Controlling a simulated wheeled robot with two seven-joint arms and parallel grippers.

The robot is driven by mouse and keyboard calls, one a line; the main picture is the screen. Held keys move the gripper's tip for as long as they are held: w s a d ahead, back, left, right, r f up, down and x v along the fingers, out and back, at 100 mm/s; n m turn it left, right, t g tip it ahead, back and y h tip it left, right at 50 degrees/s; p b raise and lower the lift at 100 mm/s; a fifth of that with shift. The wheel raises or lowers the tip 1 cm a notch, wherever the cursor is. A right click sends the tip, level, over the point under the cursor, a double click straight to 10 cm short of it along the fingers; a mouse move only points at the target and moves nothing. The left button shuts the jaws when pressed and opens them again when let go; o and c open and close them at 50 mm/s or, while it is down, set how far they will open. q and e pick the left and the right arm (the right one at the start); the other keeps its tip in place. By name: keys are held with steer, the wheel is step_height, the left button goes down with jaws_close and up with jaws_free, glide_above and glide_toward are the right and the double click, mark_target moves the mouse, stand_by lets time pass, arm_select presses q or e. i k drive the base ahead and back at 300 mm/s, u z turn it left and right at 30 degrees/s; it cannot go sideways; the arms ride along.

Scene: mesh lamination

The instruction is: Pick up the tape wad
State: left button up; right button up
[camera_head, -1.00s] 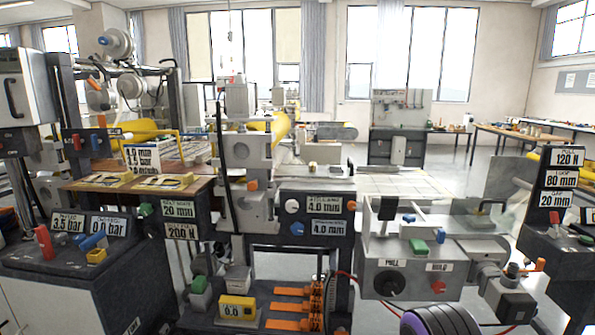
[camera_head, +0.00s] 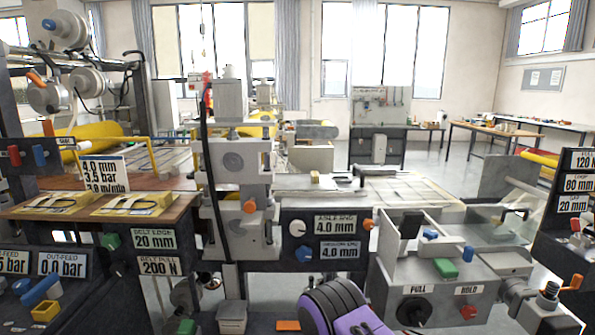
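A small tan-yellow lump (camera_head: 315,177) lies on the pale flat bed just right of the upright roller stand. It is too small for me to tell whether it is the tape wad. No other thing is clearly a tape wad. A black and purple part of my own arm shows at the bottom centre. Neither of my grippers is in view, and nothing shows in their hold.
The roller stand (camera_head: 238,160) rises left of centre. A grey control box (camera_head: 440,290) with a green block (camera_head: 445,268) stands at right front. The pale bed (camera_head: 400,190) is mostly clear.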

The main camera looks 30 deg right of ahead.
mark_target(314, 176)
steer(key=i, duration=0.45)
steer(key=z, duration=0.85)
